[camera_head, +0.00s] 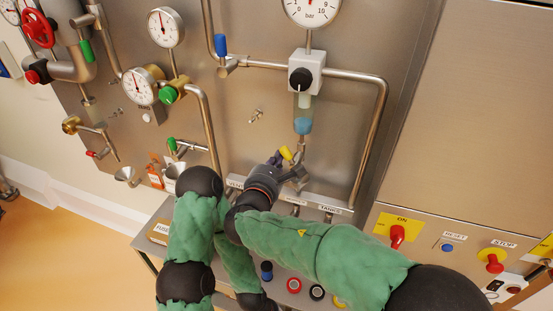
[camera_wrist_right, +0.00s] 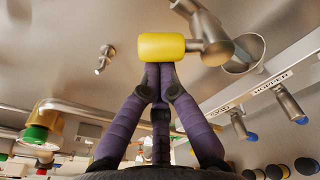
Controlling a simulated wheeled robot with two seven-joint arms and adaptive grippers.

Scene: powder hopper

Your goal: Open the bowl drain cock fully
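The bowl drain cock shows as a yellow handle (camera_head: 286,153) below the bowl with blue contents (camera_head: 302,126) in the head view. In the right wrist view the yellow handle (camera_wrist_right: 161,46) lies crosswise, joined to a metal valve body (camera_wrist_right: 214,40) on its right. My right gripper (camera_head: 297,172) is at the handle, just below it in the head view. In the right wrist view its purple fingers (camera_wrist_right: 160,72) come together right at the handle's lower edge. Their very tips are hidden by the handle, and no finger visibly wraps it. My left gripper is not seen.
A black knob (camera_head: 300,78) on a white block sits above the bowl, under a dial gauge (camera_head: 311,8). A bent pipe (camera_head: 379,120) runs down on the right. Labelled outlets (camera_head: 325,209) lie below the cock. A red switch (camera_head: 397,236) is at lower right.

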